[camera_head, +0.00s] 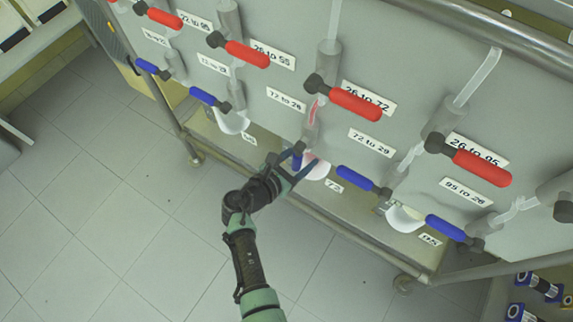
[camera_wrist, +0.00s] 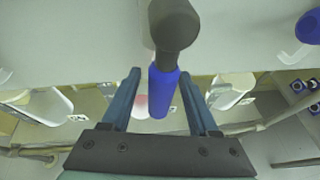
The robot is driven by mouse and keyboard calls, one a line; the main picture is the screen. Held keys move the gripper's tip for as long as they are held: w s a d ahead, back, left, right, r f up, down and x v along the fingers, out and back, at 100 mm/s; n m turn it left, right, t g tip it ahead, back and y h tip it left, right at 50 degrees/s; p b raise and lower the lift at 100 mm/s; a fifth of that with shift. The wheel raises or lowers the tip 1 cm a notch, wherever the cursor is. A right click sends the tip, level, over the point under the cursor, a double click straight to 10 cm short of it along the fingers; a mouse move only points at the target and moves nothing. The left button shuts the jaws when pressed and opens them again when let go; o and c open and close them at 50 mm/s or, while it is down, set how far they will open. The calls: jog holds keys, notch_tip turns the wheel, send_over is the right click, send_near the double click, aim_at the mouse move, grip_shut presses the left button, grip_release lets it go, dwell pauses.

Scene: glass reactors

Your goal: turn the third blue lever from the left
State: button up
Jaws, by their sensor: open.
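A row of blue levers runs along the lower part of the grey panel. In the head view, the first (camera_head: 148,66) and second (camera_head: 204,96) from the left are clear of my gripper. The third blue lever (camera_head: 297,161) is mostly hidden by my gripper (camera_head: 300,168). In the wrist view, the blue lever (camera_wrist: 163,90) hangs from a dark grey pivot (camera_wrist: 173,25) between the two fingers of my gripper (camera_wrist: 160,76). The fingers are open, one on each side, with gaps visible. The fourth (camera_head: 356,179) and fifth (camera_head: 445,228) levers lie to the right.
Red levers (camera_head: 355,104) sit on the panel above the blue row. White bowls (camera_head: 405,218) stand on a metal shelf (camera_head: 365,233) below the levers. A rail (camera_head: 480,30) crosses the top right. The tiled floor (camera_head: 110,200) at left is clear.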

jog(key=p+v, duration=0.1)
jog(key=v, duration=1)
jog(key=shift+s+a+r, duration=0.15)
jog(key=shift+s+a, duration=0.05)
jog(key=shift+s, duration=0.15)
